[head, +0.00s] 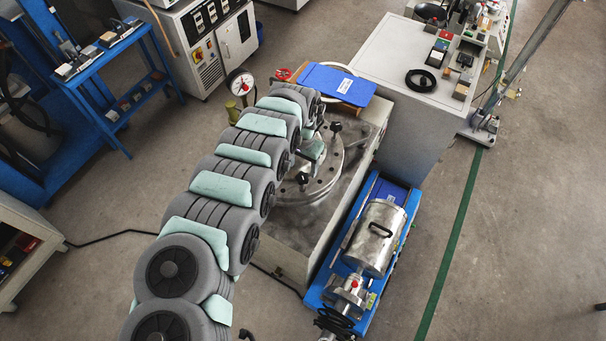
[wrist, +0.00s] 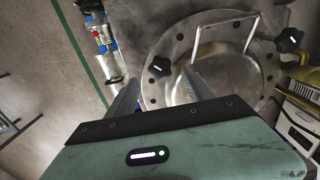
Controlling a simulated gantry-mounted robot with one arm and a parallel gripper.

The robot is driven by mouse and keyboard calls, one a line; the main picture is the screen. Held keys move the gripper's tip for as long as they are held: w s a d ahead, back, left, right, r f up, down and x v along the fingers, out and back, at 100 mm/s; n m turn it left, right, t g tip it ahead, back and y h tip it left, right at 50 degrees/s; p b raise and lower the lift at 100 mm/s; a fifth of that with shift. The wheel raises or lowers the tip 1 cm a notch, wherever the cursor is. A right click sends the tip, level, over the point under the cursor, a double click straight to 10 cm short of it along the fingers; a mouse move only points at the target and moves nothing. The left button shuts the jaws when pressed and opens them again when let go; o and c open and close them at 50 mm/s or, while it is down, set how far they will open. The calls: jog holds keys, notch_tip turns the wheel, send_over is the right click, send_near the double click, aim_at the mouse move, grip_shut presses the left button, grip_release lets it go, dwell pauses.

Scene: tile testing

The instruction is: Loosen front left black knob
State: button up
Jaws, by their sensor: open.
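A round metal lid (wrist: 215,65) with bolt holes and a bent-rod handle (wrist: 209,22) lies ahead of my gripper (wrist: 158,77) in the wrist view. A black star-shaped knob (wrist: 289,40) stands at the right rim of the lid, clear of the fingers. In the head view, one black knob (head: 303,178) shows at the near side of the round flange (head: 322,185) and another black knob (head: 336,127) farther back. I cannot tell for certain which is the front left one. My arm hides part of the flange.
A blue board (head: 325,82) lies behind the flange. A pressure gauge (head: 240,82) and red valve handle (head: 283,74) stand nearby. A steel cylinder (head: 376,238) on a blue base is at the right. A grey cabinet (head: 402,125) stands behind it.

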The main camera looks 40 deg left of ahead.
aim_at(302, 176)
notch_tip(302, 176, down, 5)
jog(key=shift+f+b, duration=0.2)
jog(key=shift+b, duration=0.15)
jog(key=shift+f, duration=0.35)
jog(key=shift+c, duration=0.2)
grip_shut()
